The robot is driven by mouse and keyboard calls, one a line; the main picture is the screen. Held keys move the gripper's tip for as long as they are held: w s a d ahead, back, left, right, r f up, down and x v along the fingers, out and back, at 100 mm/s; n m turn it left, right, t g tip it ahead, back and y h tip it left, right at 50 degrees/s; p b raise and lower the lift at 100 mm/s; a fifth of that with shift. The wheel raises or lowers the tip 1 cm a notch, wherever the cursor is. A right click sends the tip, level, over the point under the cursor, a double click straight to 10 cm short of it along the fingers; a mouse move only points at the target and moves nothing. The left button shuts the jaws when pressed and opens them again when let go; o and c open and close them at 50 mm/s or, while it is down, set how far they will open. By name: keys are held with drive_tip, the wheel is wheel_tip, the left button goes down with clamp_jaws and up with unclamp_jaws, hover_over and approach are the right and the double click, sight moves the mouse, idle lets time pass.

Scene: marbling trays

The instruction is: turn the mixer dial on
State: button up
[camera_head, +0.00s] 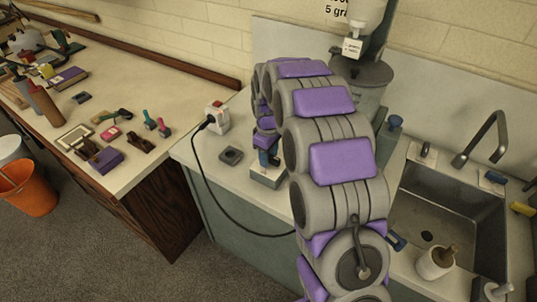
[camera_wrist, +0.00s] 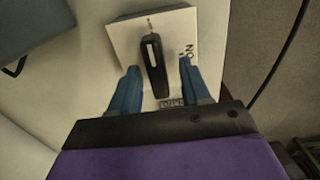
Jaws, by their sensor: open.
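The mixer dial is a long black knob (camera_wrist: 157,82) with a white line near its upper end, on a pale square box (camera_wrist: 122,35). The white line points toward the top of the wrist view, not at the "ON" lettering on the box's right side. Another small label, hard to read, sits by the knob's lower end. My gripper (camera_wrist: 158,67) is open, with one blue finger on each side of the knob and visible gaps between. In the head view the box (camera_head: 262,181) stands on the counter under my gripper, which hides the knob.
A grey mixer container (camera_head: 372,76) stands behind my arm. A white socket box (camera_head: 216,117) with a red switch and black cable, and a small dark square piece (camera_head: 231,155), are left of the dial box. A sink (camera_head: 455,225) lies to the right.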

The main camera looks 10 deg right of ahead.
drive_tip(key=shift+d, duration=0.3)
drive_tip(key=c, duration=0.4)
clamp_jaws()
drive_tip(key=shift+a, duration=0.1)
